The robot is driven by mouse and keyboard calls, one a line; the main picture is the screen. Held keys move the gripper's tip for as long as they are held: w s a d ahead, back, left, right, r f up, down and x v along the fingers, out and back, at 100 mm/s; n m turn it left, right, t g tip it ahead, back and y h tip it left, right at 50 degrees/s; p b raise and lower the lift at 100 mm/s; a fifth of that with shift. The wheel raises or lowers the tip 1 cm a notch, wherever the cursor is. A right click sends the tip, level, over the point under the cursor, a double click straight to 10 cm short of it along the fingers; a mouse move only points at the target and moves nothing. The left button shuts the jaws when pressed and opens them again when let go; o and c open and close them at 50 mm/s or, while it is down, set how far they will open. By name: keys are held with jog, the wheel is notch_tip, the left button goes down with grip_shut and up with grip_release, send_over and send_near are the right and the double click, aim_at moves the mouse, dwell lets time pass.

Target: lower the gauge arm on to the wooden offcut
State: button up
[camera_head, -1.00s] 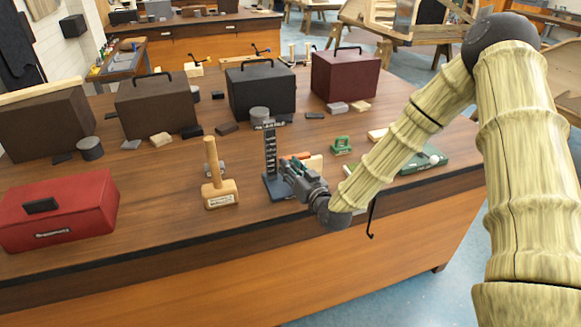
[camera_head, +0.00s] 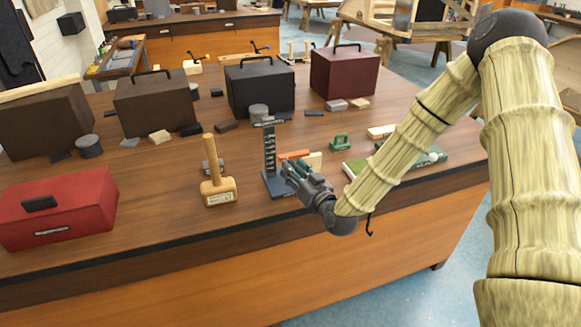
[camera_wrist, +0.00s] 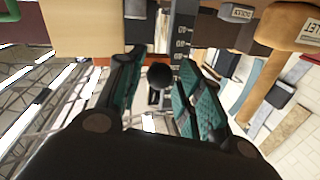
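The gauge (camera_head: 269,150) is a dark blue-grey stand with a tall marked column, upright near the bench's front edge. Its scale also shows in the wrist view (camera_wrist: 181,40). A pale wooden offcut (camera_head: 314,160) stands just right of it, and a pale block shows at upper left in the wrist view (camera_wrist: 80,25). My gripper (camera_head: 290,170) is at the gauge, in front of the column. In the wrist view my gripper's teal-padded fingers (camera_wrist: 163,65) are apart, with a round black knob (camera_wrist: 160,77) between them. I cannot tell whether either finger touches it. The gauge arm is mostly hidden.
A wooden mallet (camera_head: 218,185) stands left of the gauge. An orange piece (camera_head: 293,155) lies behind my gripper. A green tool (camera_head: 340,142) is at the back right. A red toolbox (camera_head: 58,208) is far left, and several dark cases line the back.

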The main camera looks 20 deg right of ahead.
jog(key=v, duration=0.9)
jog(key=shift+s, duration=0.2)
jog(key=shift+d, duration=0.1)
jog(key=s+a+f+g, duration=0.1)
jog(key=s+f+g, duration=0.25)
jog(key=f, duration=0.35)
jog(key=s+a+f+g+h, duration=0.1)
jog(key=s+a+f+g, duration=0.15)
jog(key=s+f, duration=0.4)
jog(key=s+a+f+g, duration=0.1)
jog(key=s+f+g, duration=0.2)
jog(key=f, duration=0.5)
jog(key=s+d+f+g+h, duration=0.1)
jog(key=s+f+g, duration=0.3)
jog(key=s, duration=0.8)
jog(key=s+f+g+h, duration=0.2)
jog(key=s+f+g, duration=0.2)
jog(key=s+f, duration=0.4)
jog(key=s, duration=0.4)
jog(key=shift+d+f+m+g, duration=0.3)
jog(key=shift+d+m, duration=0.05)
jog(key=shift+m, duration=0.05)
jog(key=shift+w, duration=0.1)
